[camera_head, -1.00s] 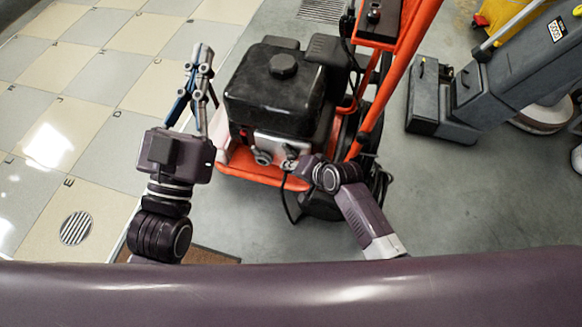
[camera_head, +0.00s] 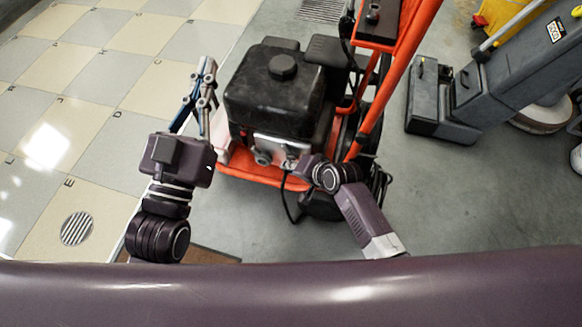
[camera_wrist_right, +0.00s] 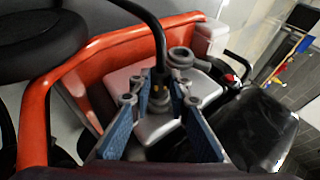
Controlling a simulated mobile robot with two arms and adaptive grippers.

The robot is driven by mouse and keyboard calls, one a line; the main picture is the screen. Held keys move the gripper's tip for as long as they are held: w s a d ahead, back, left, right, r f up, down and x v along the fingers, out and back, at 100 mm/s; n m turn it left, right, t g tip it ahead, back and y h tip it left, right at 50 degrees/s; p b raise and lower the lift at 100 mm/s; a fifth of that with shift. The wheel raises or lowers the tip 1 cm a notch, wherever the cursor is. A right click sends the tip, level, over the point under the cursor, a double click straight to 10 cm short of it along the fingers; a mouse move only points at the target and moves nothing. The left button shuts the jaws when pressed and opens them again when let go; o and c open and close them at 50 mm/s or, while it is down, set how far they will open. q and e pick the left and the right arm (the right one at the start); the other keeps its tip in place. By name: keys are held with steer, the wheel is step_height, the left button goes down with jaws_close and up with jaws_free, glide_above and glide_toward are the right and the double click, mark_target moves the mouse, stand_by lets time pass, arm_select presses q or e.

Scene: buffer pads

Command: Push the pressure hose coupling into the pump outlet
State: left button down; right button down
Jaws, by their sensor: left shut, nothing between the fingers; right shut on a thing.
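The silver pump (camera_head: 268,146) sits at the front of the black engine; in the right wrist view its pale metal body (camera_wrist_right: 205,88) lies behind the fingers. The black pressure hose (camera_wrist_right: 158,30) comes down from the top of that view to its dark coupling (camera_wrist_right: 160,98). My right gripper (camera_wrist_right: 158,88) is shut on the coupling, in front of the pump. The outlet is hidden behind coupling and fingers, so I cannot tell how far in the coupling sits. My left gripper (camera_head: 209,66) is shut and empty, left of the engine.
The black engine (camera_head: 275,95) stands on an orange cart frame (camera_head: 400,70) just behind the pump. A dark grey machine (camera_head: 500,95) and a yellow bucket (camera_head: 497,12) are at the upper right. Tiled floor (camera_head: 90,100) at the left is clear.

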arm_select(q)
steer(key=shift+r, duration=0.35)
arm_select(e)
steer(key=shift+w+d, duration=0.1)
steer(key=shift+w, duration=0.1)
steer(key=c, duration=1.7)
jaws_free()
steer(key=shift+c, duration=0.2)
arm_select(q)
steer(key=shift+f, duration=0.15)
arm_select(e)
steer(key=v, duration=1.2)
